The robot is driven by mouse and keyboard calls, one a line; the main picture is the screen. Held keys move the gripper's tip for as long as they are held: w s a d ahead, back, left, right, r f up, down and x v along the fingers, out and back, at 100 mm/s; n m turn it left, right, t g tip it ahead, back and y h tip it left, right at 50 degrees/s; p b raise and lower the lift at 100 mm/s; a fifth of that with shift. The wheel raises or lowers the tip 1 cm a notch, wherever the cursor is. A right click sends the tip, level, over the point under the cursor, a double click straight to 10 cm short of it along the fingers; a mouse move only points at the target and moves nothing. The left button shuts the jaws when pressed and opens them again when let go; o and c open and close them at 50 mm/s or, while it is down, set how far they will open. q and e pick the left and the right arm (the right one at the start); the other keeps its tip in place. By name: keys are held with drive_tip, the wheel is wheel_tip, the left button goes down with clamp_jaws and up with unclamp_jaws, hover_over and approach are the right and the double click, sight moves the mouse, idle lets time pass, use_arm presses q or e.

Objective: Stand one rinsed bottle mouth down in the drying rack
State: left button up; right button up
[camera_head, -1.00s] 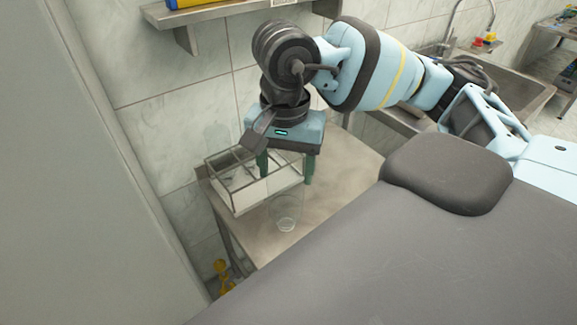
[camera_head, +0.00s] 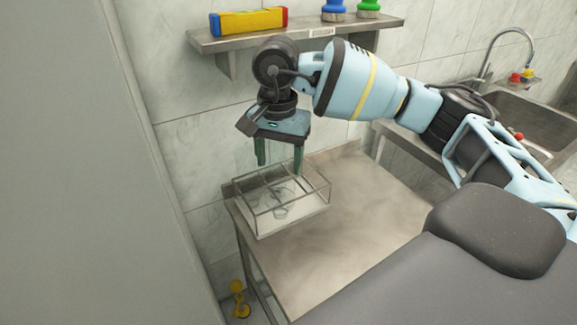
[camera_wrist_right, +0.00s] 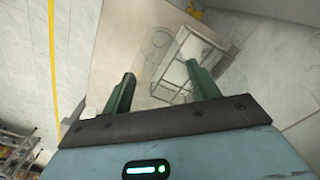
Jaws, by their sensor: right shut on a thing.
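My right gripper (camera_head: 279,164) points down above the drying rack, its green fingers apart with a clear bottle (camera_head: 281,192) held between them. The bottle is almost see-through and hangs below the fingers, over the rack. It also shows faintly in the right wrist view (camera_wrist_right: 161,62), between the fingers (camera_wrist_right: 162,90). I cannot tell which end is its mouth, or whether it touches the rack floor. The drying rack (camera_head: 259,229) is a wire frame with a pale tray base, at the left end of the steel table. My left gripper is not in view.
The steel table (camera_head: 350,205) is clear to the right of the rack. A wall shelf (camera_head: 270,35) above holds a yellow, red and blue box (camera_head: 249,22). A sink (camera_head: 520,125) stands at the right. A grey panel (camera_head: 70,170) rises at the left.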

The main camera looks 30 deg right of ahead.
drive_tip(key=w+f+b, duration=0.1)
drive_tip(key=w+b, duration=0.2)
drive_tip(key=w, duration=0.8)
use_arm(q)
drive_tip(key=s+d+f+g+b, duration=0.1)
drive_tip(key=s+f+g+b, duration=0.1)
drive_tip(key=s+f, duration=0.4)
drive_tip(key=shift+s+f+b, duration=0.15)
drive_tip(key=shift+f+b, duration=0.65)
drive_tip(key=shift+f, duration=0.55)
use_arm(e)
wheel_tip(320, 180, down, 12)
drive_tip(key=shift+s+d+f, duration=0.15)
drive_tip(key=shift+d, duration=0.15)
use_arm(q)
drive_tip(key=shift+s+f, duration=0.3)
use_arm(e)
drive_tip(key=shift+f, duration=0.5)
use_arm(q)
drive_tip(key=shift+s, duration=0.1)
use_arm(e)
drive_tip(key=o, duration=1.4)
